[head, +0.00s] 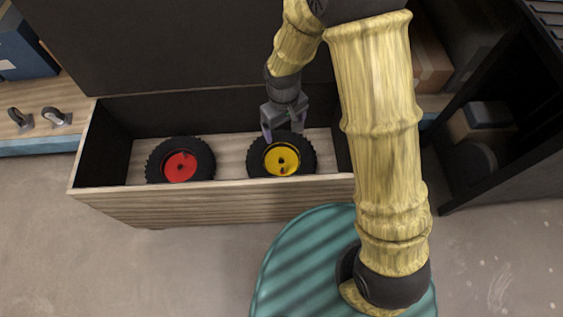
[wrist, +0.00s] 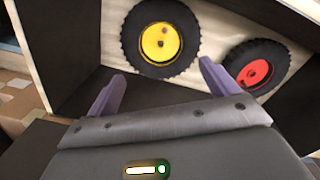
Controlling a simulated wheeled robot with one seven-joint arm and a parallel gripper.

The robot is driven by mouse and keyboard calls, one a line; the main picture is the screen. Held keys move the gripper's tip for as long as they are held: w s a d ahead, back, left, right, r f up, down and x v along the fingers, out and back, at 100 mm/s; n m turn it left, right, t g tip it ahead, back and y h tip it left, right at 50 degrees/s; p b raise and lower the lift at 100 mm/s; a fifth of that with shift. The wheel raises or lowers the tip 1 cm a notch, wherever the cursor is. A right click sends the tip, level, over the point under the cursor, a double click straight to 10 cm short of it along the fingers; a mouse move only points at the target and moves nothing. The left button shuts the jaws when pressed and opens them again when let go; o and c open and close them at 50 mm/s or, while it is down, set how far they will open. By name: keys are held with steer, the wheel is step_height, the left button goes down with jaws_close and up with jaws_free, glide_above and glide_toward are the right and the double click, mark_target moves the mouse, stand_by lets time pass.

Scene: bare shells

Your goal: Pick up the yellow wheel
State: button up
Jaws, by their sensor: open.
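The yellow wheel (head: 282,158), a black knobbly tyre around a yellow hub, lies flat in an open wooden box (head: 215,206), toward its right end. It also shows in the wrist view (wrist: 161,42), beyond the fingertips. My gripper (head: 283,133) is over the far edge of this wheel in the head view. Its two purple fingers (wrist: 162,82) are spread apart with nothing between them. I cannot tell from these frames whether a finger touches the tyre.
A similar wheel with a red hub (head: 180,167) lies to the left in the same box; it shows at right in the wrist view (wrist: 255,73). A black shelf unit (head: 500,130) stands at the right. Bare box floor separates the wheels.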

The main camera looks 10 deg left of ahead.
steer(key=s+a+f+n, duration=0.3)
steer(key=a+f, duration=0.5)
steer(key=shift+s+a+g+h, duration=0.3)
steer(key=shift+s+h, duration=0.05)
steer(key=shift+h, duration=0.05)
steer(key=shift+b, duration=0.3)
steer(key=b, duration=0.6)
glide_above(263, 176)
steer(key=f, duration=1.2)
steer(key=shift+a, duration=0.3)
steer(key=f+b, duration=0.2)
steer(key=f, duration=0.1)
steer(key=f+b, duration=0.2)
steer(key=shift+w+d+f, duration=0.1)
steer(key=shift+d+f, duration=0.05)
steer(key=shift+d, duration=0.1)
